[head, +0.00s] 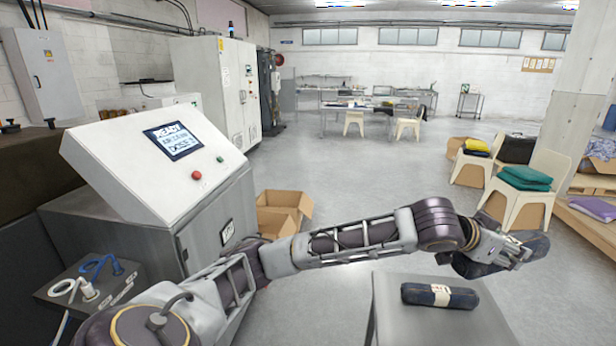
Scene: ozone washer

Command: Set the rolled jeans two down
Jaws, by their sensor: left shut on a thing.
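My left gripper (514,254) is over the far right part of a small grey table, at the end of my arm that reaches across the picture. It is shut on a dark rolled bundle (536,243), which looks like rolled jeans and is largely hidden by the gripper. The held roll appears above the table top, apart from it. Another dark blue roll of jeans (455,297) with a pale paper band lies on the table, nearer the front and below the gripper. My right gripper is not in view.
The grey table (400,325) has bare room in front of the lying roll and to its left. A white console (160,165) stands at left, with an open cardboard box (283,212) beside it. Chairs with folded clothes (526,178) stand at right.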

